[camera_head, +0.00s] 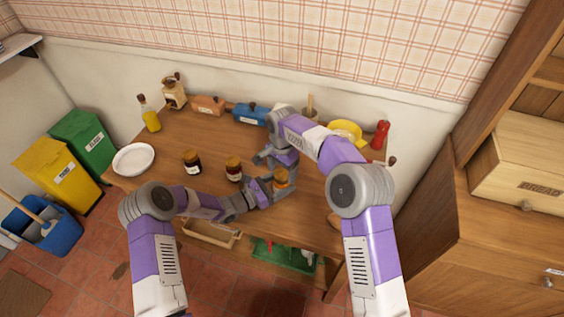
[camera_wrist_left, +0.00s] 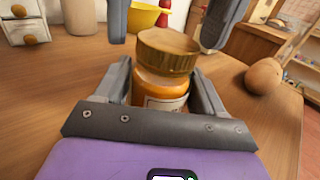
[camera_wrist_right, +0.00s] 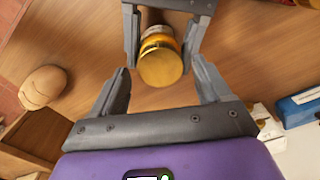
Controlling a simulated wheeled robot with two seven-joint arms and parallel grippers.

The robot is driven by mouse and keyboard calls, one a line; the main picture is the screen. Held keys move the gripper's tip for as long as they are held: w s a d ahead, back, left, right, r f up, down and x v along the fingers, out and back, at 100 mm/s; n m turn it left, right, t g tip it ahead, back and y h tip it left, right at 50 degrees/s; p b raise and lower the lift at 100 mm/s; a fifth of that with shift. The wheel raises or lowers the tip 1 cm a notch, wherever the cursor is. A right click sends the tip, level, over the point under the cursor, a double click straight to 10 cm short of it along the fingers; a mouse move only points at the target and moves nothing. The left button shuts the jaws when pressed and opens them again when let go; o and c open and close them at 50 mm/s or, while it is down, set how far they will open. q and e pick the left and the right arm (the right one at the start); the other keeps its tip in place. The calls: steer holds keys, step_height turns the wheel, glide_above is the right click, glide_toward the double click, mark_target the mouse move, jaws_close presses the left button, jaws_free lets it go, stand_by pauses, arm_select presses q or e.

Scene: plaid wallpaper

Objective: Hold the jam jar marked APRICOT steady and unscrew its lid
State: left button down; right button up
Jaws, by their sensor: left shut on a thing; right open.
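An amber jam jar (camera_head: 281,181) with a gold lid (camera_wrist_left: 168,52) stands at the right part of the wooden table. Part of its pale label (camera_wrist_left: 165,103) shows in the left wrist view, but its word cannot be read. My left gripper (camera_wrist_left: 160,82) is shut on the jar's body, below the lid. My right gripper (camera_wrist_right: 162,82) is open above the jar and points down. In the right wrist view the gold lid (camera_wrist_right: 161,66) lies between and just beyond its fingertips, with gaps to both fingers. The right fingers also show either side of the lid in the left wrist view.
Two dark jars (camera_head: 192,162) (camera_head: 234,169) stand left of my left gripper. A white plate (camera_head: 134,159), an oil bottle (camera_head: 149,114), a blue box (camera_head: 249,113), a yellow bowl (camera_head: 345,131) and a red mill (camera_head: 380,134) stand around. A brown rounded object (camera_wrist_left: 264,76) lies right of the jar.

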steer(key=shift+f, duration=0.45)
steer(key=shift+c, duration=0.2)
